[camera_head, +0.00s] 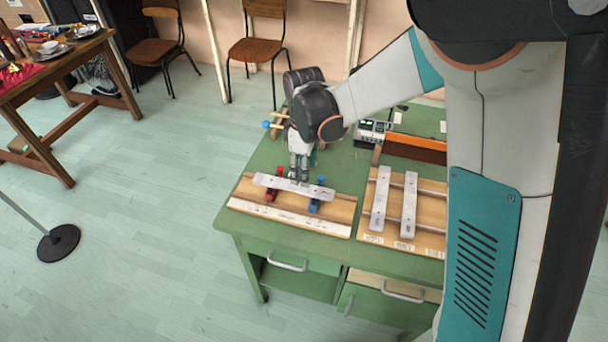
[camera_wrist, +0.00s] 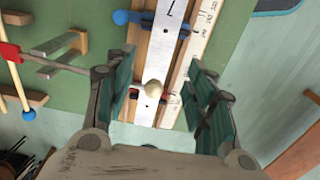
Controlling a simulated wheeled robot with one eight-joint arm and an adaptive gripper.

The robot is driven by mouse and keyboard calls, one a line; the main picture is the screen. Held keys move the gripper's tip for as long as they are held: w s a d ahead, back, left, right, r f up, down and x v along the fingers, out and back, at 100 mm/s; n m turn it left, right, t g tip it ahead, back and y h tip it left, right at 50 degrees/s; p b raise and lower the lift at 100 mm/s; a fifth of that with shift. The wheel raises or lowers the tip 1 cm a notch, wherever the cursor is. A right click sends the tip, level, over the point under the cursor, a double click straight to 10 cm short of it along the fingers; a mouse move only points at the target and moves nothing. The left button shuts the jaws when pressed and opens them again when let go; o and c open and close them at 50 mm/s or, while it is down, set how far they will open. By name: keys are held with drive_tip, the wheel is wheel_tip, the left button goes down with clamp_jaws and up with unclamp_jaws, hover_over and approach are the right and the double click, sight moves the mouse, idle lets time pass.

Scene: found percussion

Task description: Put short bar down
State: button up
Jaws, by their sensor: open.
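A flat pale metal bar (camera_head: 270,182) lies across a red support (camera_head: 270,196) and a blue support (camera_head: 314,206) on a wooden board (camera_head: 340,210) on the green table. In the wrist view my gripper (camera_wrist: 162,92) is open, with one finger on each side of the bar (camera_wrist: 167,40). A small beige ball (camera_wrist: 153,87) shows over the bar between the fingers. I cannot tell whether the fingers touch the bar. The bar's lower end is partly hidden in the wrist view.
Two more metal bars (camera_head: 380,200) (camera_head: 409,205) lie on a second board at the right. Mallets (camera_head: 272,125) lie on a wooden rack behind my gripper, close to the left finger in the wrist view (camera_wrist: 28,115). A device (camera_head: 372,132) stands farther back. The table's front edge is close.

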wheel_tip(320, 180, up, 7)
drive_tip(key=p, duration=0.1)
drive_tip(key=shift+f+p, duration=0.2)
drive_tip(key=shift+p, duration=0.15)
drive_tip(key=s+d+r+m+t, duration=0.3)
drive_tip(key=s+d+r+m, duration=0.3)
drive_tip(key=s+d+r, duration=0.35)
drive_tip(key=s+d+r+m+t, duration=0.2)
drive_tip(key=s+d+m+t, duration=0.2)
drive_tip(key=s+d+m, duration=0.3)
drive_tip(key=shift+s+r+m, duration=0.4)
drive_tip(key=shift+s, duration=1.55)
